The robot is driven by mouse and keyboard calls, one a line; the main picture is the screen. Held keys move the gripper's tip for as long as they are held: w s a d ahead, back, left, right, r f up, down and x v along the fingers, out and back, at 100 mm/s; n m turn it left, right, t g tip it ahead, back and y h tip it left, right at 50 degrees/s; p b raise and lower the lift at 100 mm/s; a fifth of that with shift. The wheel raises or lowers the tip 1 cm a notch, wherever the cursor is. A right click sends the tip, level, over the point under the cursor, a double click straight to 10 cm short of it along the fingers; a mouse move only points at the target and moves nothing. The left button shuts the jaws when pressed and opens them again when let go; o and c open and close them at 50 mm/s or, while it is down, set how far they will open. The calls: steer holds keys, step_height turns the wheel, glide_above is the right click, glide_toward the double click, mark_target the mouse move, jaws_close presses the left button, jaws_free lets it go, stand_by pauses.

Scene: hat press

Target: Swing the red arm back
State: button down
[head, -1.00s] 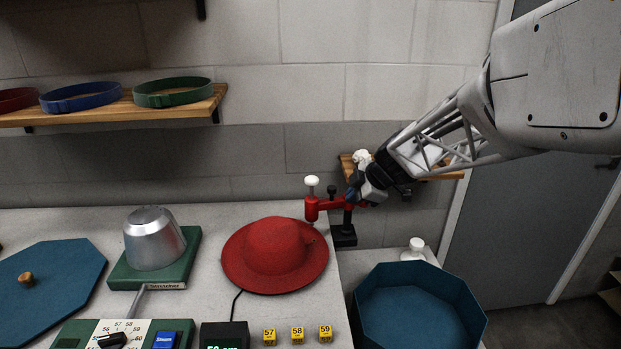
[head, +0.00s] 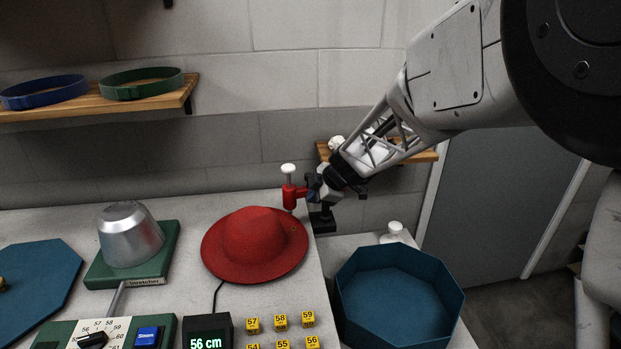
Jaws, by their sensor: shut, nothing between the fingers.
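The red arm (head: 290,196) has a white knob on top and stands on a black post and base (head: 321,221) at the table's back right corner. Its left end is beside the back right of the red hat (head: 253,243). My gripper (head: 316,190) is shut, at the right part of the red arm, and covers much of it. I cannot tell whether the fingers touch the red arm.
A metal hat block (head: 131,236) on a green stretcher base stands left of the hat. A blue octagonal box (head: 398,292) is at the right, with a white bottle (head: 394,231) behind it. Yellow number blocks (head: 280,321) and a 56 cm display (head: 208,340) are in front. Shelves hang on the wall.

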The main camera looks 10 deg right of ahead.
mark_target(306, 192)
steer(key=shift+w+a+f, duration=0.3)
steer(key=shift+w, duration=0.5)
steer(key=shift+w+a+f, duration=0.25)
steer(key=shift+w+f, duration=0.05)
steer(key=shift+w, duration=0.5)
steer(key=shift+w+a+f, duration=0.3)
steer(key=shift+w, duration=0.5)
